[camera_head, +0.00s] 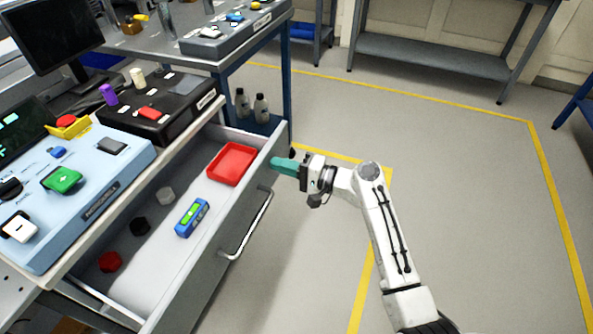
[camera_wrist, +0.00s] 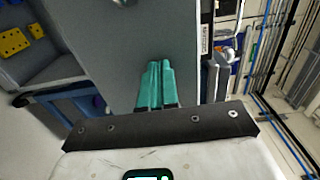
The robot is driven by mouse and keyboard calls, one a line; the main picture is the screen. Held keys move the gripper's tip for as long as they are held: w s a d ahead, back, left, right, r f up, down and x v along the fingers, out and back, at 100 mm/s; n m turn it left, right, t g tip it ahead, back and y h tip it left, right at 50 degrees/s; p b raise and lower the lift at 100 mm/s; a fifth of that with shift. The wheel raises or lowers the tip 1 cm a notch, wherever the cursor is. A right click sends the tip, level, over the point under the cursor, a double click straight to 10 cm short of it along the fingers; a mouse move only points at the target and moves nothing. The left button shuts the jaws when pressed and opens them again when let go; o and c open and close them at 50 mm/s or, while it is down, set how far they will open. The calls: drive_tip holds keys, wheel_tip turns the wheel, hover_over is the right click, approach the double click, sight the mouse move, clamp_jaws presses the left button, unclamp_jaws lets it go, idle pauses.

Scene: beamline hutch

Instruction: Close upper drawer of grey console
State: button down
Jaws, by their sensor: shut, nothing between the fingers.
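The upper drawer of the grey console stands pulled out, its grey front panel (camera_head: 212,258) facing right with a silver bar handle (camera_head: 250,225). My gripper (camera_head: 275,162) has teal fingers, shut and empty. In the head view the fingertips are at the far end of the drawer front, near its top edge, pointing left. In the wrist view my fingers (camera_wrist: 155,70) point at a plain grey panel (camera_wrist: 125,40), likely the drawer front. I cannot tell whether they touch it.
The drawer holds a red tray (camera_head: 232,164), a blue device (camera_head: 191,218) and several small blocks. A light blue control box (camera_head: 80,200) and a black box (camera_head: 165,110) sit on the console top. Two bottles (camera_head: 261,108) stand beyond the drawer. Floor to the right is clear.

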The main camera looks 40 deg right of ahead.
drive_tip(key=b+x, duration=0.6)
drive_tip(key=x, duration=1.3)
drive_tip(key=shift+s+f+b, duration=0.1)
drive_tip(key=shift+b, duration=0.2)
drive_tip(key=shift+w+a, duration=0.1)
drive_tip(key=shift+w, duration=0.15)
drive_tip(key=shift+w+a+r, duration=0.1)
drive_tip(key=shift+w+r, duration=0.05)
drive_tip(key=shift+r, duration=0.15)
drive_tip(key=shift+a, duration=0.1)
